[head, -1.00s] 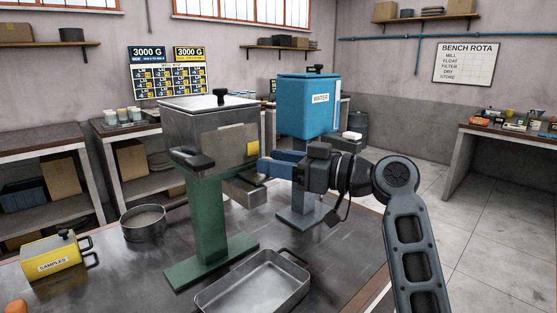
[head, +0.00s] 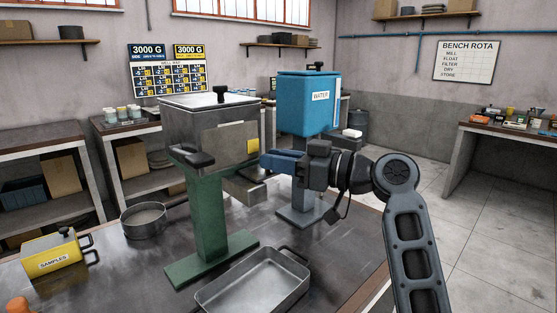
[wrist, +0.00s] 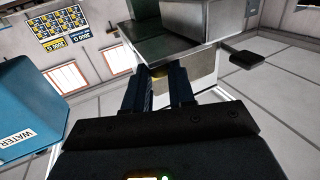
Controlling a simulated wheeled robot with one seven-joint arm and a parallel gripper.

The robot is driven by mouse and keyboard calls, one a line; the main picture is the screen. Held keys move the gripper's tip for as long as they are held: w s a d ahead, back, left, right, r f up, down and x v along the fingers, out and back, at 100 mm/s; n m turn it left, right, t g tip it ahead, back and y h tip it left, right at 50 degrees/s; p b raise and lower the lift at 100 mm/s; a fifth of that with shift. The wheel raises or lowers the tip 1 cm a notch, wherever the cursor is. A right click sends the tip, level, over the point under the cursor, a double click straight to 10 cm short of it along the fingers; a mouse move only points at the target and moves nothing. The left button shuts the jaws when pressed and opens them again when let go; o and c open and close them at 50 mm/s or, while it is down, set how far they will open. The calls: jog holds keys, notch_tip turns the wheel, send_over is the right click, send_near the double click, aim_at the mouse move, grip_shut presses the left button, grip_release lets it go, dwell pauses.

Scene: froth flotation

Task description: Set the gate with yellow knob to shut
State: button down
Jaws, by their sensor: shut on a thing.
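The steel cell (head: 190,120) stands on a green column, with a flat metal gate plate (head: 222,142) on its front. A yellow patch (head: 252,147), which looks like the knob, is at the plate's right end. My gripper (head: 265,158) is beside it, fingers reaching in from the right. The fingers hide most of the knob. A steel spout (head: 245,187) sits below the gate.
A blue water tank (head: 305,105) on a grey stand is just behind my gripper. A steel tray (head: 255,285) lies below on the bench, with a round pan (head: 143,222) and a yellow samples box (head: 52,255) to the left. A dark handle (head: 192,157) juts from the cell's left.

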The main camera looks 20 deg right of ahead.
aim_at(263, 177)
jog(key=shift+s+a+b, duration=0.1)
jog(key=shift+s+a, duration=0.1)
jog(key=shift+a, duration=0.45)
jog(key=shift+s+a+b, duration=0.1)
jog(key=shift+s+a, duration=0.15)
jog(key=shift+a, duration=0.35)
jog(key=shift+s+a+b, duration=0.1)
jog(key=shift+s+a, duration=0.1)
jog(key=shift+a, duration=0.45)
jog(key=c, duration=1)
grip_release()
jog(key=shift+o, duration=0.2)
jog(key=b+v, duration=0.1)
jog(key=v, duration=0.6)
jog(key=shift+s+d+b, duration=0.25)
jog(key=shift+b, duration=0.15)
